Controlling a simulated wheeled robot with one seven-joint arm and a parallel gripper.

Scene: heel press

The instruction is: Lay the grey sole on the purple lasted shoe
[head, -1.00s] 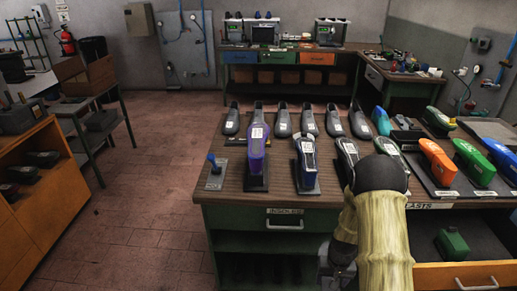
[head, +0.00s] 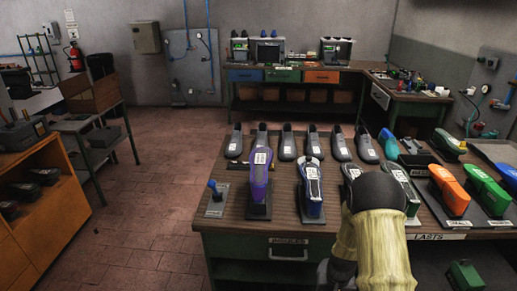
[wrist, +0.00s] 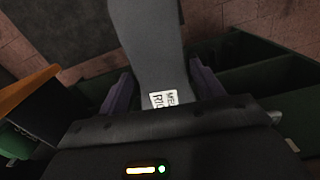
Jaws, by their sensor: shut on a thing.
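The purple lasted shoe (head: 259,182) stands on a dark stand on the bench, left of the other shoes, with a white label on it. In the wrist view my gripper (wrist: 162,92) is shut on a grey sole (wrist: 150,50). The sole has a white label close to the jaws, its print partly readable. My arm is at the bench's front edge in the head view, right of the purple shoe and apart from it. The gripper and held sole are hidden behind my arm there.
A small blue-handled tool (head: 214,190) is at the left. Coloured lasts (head: 449,190) stand on the right. An open drawer area lies below the bench's right side.

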